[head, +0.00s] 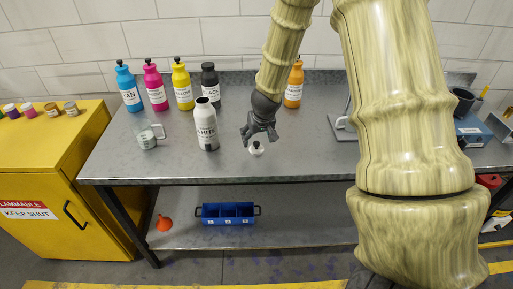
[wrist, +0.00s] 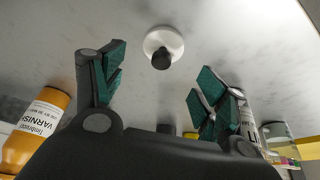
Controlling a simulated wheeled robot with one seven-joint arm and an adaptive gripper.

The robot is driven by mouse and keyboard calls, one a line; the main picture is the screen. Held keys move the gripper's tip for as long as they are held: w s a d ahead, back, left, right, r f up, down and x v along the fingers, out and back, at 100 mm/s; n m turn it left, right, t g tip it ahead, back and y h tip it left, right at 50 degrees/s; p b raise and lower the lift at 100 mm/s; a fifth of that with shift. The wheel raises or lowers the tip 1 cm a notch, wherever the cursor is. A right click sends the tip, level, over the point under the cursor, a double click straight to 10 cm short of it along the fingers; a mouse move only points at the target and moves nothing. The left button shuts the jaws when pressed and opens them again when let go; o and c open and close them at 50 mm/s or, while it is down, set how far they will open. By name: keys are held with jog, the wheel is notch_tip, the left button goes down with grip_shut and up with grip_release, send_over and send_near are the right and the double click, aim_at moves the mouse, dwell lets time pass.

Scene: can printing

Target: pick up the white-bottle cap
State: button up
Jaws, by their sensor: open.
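The white-bottle cap (head: 257,149), a white disc with a dark knob, is on the grey metal table, just beyond my fingertips. It also shows in the wrist view (wrist: 163,46), ahead of and between my two fingers, not touching them. The white bottle (head: 207,124) stands uncapped on the table to the left of my gripper. My gripper (head: 260,138) is open and empty, with its green-padded fingers spread apart in the wrist view (wrist: 155,85).
Capped cyan (head: 130,90), magenta (head: 155,87), yellow (head: 182,86) and black (head: 210,84) bottles stand at the back. The orange varnish bottle (head: 294,86) stands behind my gripper. A glass beaker (head: 147,137) is at left. The table front around the cap is clear.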

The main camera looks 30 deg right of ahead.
aim_at(257, 142)
jog(key=shift+p+x, duration=0.65)
jog(key=shift+x, duration=1.75)
jog(key=shift+s, duration=0.15)
jog(key=shift+c, duration=0.5)
jog(key=c, duration=0.7)
